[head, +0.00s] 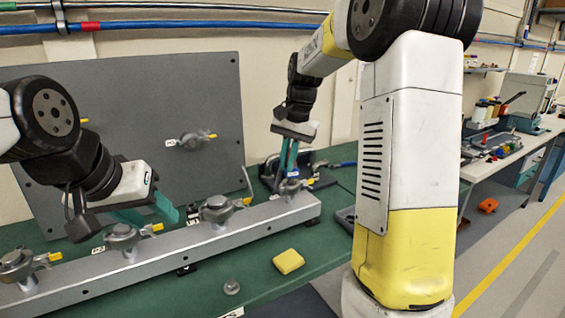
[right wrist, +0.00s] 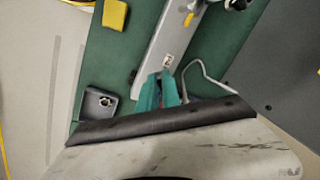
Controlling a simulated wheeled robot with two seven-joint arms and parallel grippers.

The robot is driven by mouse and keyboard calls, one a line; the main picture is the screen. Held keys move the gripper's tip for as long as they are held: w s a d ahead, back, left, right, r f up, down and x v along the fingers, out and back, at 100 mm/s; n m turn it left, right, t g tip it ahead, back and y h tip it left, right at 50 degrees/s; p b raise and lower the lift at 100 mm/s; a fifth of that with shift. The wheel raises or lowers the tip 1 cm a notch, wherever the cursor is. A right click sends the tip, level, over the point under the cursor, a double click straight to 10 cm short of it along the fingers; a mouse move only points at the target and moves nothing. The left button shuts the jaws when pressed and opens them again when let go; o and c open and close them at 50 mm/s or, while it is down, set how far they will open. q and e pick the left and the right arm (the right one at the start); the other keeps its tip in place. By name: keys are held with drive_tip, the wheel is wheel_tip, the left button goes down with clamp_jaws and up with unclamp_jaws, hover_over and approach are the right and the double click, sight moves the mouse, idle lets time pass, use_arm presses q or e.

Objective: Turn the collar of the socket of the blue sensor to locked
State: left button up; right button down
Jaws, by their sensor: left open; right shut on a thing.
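The blue sensor (head: 293,173) shows as a small blue piece at the far right socket (head: 290,186) of the grey rail. My right gripper (head: 289,168) points down over this socket, its teal fingers shut on the sensor. In the right wrist view the fingers (right wrist: 160,95) hide most of it. The socket's collar has a yellow lever (head: 308,181) pointing right; I cannot tell its exact setting or how deep the sensor sits. My left gripper (head: 150,212) is open and empty, above the rail to the left.
The grey rail (head: 190,246) carries several sockets with yellow levers. A grey panel (head: 215,100) stands behind. A dark tray (right wrist: 100,103) lies near the rail's end.

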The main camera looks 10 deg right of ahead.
drive_tip(key=shift+w+a+m+t+h, duration=0.2)
drive_tip(key=shift+w+a+m, duration=0.35)
drive_tip(key=shift+m, duration=1.2)
drive_tip(key=shift+w+a+m+t+h, duration=0.2)
drive_tip(key=shift+w+a+m, duration=0.3)
drive_tip(key=shift+m, duration=1.2)
drive_tip(key=shift+w+a+m+t+h, duration=0.1)
drive_tip(key=shift+w+a+m+h, duration=0.4)
drive_tip(key=shift+m, duration=1.25)
drive_tip(key=shift+w+d, duration=0.1)
drive_tip(key=shift+w, duration=0.1)
drive_tip(key=c, duration=1.5)
unclamp_jaws()
drive_tip(key=shift+c, duration=0.2)
wheel_tip(320, 180, up, 8)
drive_tip(key=s, duration=0.1)
drive_tip(key=shift+s+f, duration=0.15)
drive_tip(key=shift+s, duration=0.05)
